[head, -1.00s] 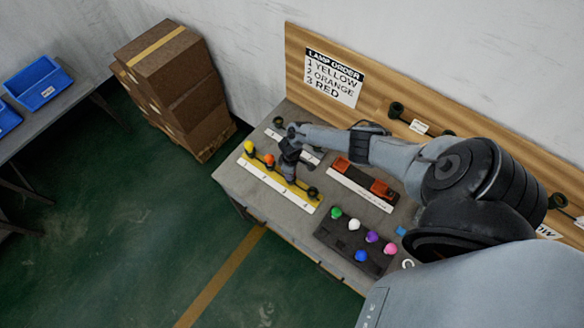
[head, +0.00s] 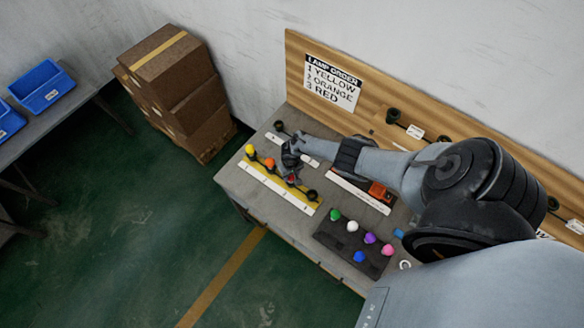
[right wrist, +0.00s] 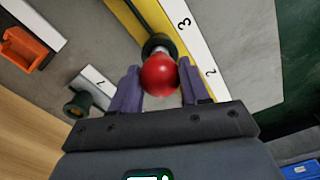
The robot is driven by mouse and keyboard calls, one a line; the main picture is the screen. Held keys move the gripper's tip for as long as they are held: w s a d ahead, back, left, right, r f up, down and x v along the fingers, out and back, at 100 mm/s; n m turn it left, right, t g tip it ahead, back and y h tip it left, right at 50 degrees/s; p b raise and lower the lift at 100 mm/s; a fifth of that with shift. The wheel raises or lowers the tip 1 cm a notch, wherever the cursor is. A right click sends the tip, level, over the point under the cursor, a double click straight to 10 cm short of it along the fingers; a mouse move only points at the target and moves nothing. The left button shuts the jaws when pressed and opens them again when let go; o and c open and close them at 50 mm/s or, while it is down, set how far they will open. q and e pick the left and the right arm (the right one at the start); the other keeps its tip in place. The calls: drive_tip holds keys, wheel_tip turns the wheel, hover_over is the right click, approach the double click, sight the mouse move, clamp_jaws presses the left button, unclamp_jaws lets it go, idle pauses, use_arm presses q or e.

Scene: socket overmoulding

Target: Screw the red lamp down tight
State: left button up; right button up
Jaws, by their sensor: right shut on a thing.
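The red lamp (right wrist: 159,76) sits between the two fingers of my right gripper (right wrist: 160,88) in the right wrist view. The fingers are shut on its sides. The lamp's pale collar shows just beyond the bulb, at the mouth of a dark socket (right wrist: 156,41) on the yellow strip. How deep the collar sits in the socket is hard to tell. In the head view my right gripper (head: 291,174) is low over the strip (head: 300,201), near position 3, and mostly hides the lamp. A yellow lamp (head: 249,149) and an orange lamp (head: 269,163) stand in sockets on its left part. My left gripper is not in view.
A dark tray (head: 338,239) with green, white, purple, pink and blue lamps lies right of the strip. An orange part (head: 378,190) lies behind it, partly behind my arm. An empty dark socket (head: 310,195) is at the strip's right end. The lamp order sign hangs at the back.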

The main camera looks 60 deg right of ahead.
drive_tip(key=o, duration=1)
